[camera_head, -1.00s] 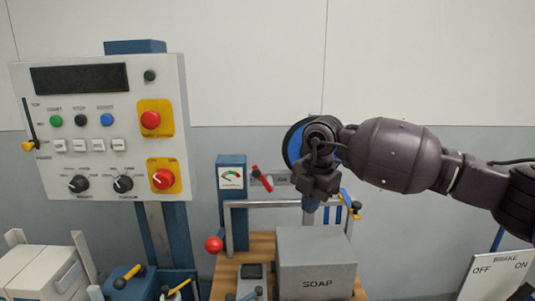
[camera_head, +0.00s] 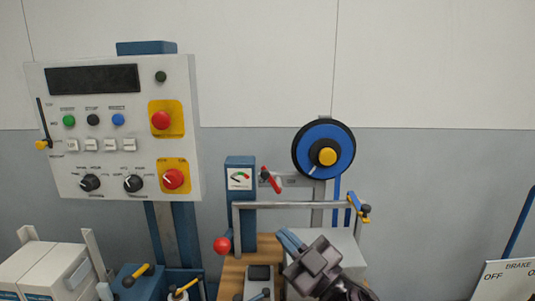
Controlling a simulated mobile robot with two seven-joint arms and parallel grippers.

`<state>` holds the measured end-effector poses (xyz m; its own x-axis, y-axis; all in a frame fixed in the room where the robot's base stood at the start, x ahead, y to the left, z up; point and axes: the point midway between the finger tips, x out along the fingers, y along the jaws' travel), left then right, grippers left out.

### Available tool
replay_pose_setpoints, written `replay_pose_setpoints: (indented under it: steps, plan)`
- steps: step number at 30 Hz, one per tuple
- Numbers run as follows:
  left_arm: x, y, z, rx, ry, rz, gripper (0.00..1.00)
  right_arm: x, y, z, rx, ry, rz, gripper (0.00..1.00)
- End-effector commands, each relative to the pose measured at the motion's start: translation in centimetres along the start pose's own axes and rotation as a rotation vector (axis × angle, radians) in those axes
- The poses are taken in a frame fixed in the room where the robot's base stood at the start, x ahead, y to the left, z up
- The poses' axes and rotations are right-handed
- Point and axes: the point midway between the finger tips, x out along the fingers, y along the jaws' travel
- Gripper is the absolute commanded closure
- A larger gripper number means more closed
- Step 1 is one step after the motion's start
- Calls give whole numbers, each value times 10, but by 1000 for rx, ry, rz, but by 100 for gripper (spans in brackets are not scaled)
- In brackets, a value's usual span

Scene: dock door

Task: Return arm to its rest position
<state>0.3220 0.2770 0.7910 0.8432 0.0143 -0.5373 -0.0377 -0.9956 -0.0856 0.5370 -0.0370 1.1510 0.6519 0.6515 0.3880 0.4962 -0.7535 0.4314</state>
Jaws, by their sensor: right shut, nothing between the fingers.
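My right arm comes in from the bottom edge. My left gripper is not in view.
A control panel (camera_head: 110,160) with buttons and knobs stands at left. A grey rail frame (camera_head: 290,205), a gauge post (camera_head: 240,200) and a red ball knob (camera_head: 222,245) are close to the gripper. A brake sign (camera_head: 505,280) stands at lower right; space between is clear.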

Motion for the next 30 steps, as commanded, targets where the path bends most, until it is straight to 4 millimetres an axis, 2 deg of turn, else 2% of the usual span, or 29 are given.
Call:
replay_pose_setpoints:
  steps: [3, 8, 11, 15, 18, 21, 24, 30]
  plan:
    - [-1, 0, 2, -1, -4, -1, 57, -39, 22, 24, 68, -170, 210, 100]
    - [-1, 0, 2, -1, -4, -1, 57, -106, 41, 61, 150, -454, 431, 100]
    - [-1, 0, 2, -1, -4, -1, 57, -156, 42, 82, 204, -658, 528, 100]
    - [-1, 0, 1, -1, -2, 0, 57, -233, 30, 102, 290, -960, 607, 100]
    - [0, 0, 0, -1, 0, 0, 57, -287, 12, 107, 356, -1168, 620, 100]
    - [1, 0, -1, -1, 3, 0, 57, -328, -5, 105, 413, -1328, 605, 100]
    - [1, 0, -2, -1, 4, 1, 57, -357, -19, 100, 458, -1444, 581, 100]
    - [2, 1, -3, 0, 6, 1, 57, -400, -43, 87, 535, -1613, 526, 100]
